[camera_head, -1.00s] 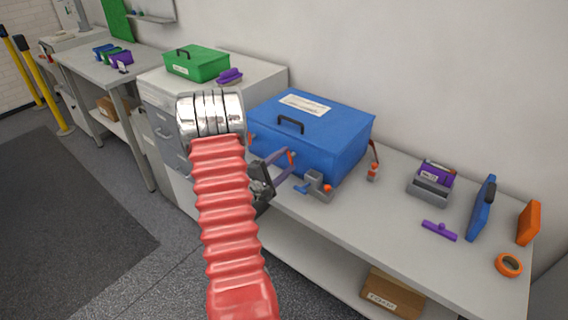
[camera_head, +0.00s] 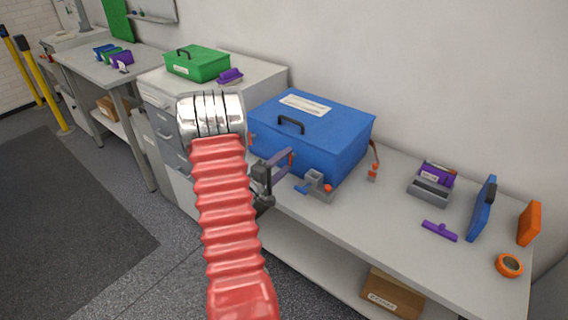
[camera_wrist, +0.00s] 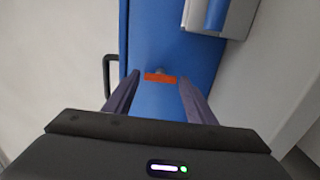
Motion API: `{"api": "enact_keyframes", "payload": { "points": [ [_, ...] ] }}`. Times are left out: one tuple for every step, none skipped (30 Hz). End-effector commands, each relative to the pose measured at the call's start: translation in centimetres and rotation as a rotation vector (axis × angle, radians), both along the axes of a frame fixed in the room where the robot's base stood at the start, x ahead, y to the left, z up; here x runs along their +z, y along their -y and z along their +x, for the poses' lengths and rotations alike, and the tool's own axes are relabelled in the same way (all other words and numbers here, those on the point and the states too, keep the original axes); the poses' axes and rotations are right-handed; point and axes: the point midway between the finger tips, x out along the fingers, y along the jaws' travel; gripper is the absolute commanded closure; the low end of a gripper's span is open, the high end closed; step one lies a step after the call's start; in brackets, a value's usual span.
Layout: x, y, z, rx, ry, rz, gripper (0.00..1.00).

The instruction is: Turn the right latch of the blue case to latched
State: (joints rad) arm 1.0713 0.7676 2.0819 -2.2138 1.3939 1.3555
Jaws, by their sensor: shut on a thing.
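The blue case (camera_head: 325,125) stands shut on the bench, with a dark handle and a white label on its lid. My gripper (camera_head: 288,158) is at its front face, partly hidden behind my arm. In the wrist view, an orange latch (camera_wrist: 160,78) lies crosswise on the blue face between my fingertips (camera_wrist: 160,84). My gripper is shut on this latch, though the contact is hard to see. Another orange latch (camera_head: 251,140) shows at the left of the front face. The turn angle of the held latch is not clear in the head view.
A grey fixture (camera_head: 318,180) with blue and orange parts stands close to the case front, right of my gripper. A red-orange part (camera_head: 374,162) stands at the case's right. A grey holder (camera_head: 430,187), a purple piece (camera_head: 440,230) and orange tape (camera_head: 509,265) lie farther right.

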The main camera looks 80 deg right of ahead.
Motion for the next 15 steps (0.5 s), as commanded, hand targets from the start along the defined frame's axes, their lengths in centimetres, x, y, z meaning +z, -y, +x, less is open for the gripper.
{"api": "enact_keyframes", "payload": {
  "points": [
    [-0.21, 0.02, 0.00, 0.001, 0.001, 0.005, 0.72],
    [-0.22, 0.01, -0.01, 0.001, 0.001, 0.006, 0.72],
    [-0.23, 0.00, -0.02, 0.001, 0.001, 0.006, 0.48],
    [-0.23, 0.00, -0.03, 0.000, 0.001, 0.006, 0.46],
    [-0.22, 0.00, -0.03, 0.000, 0.000, 0.005, 0.44],
    [-0.21, 0.00, -0.04, 0.000, 0.000, 0.005, 0.41],
    [-0.19, -0.01, -0.03, 0.000, 0.000, 0.005, 0.39],
    [-0.18, -0.02, -0.04, 0.000, 0.000, 0.004, 0.37],
    [-0.16, -0.02, -0.04, 0.000, 0.000, 0.004, 0.34],
    [-0.15, -0.02, -0.04, 0.000, 0.000, 0.004, 0.32],
    [-0.14, -0.02, -0.04, -0.001, -0.001, 0.004, 0.31],
    [-0.13, -0.02, -0.05, -0.001, -0.001, 0.004, 0.31],
    [-0.12, -0.03, -0.05, -0.001, -0.001, 0.004, 0.31],
    [-0.12, -0.03, -0.05, -0.001, -0.001, 0.004, 0.31],
    [-0.11, -0.03, -0.05, -0.001, -0.001, 0.004, 0.31]
  ]
}}
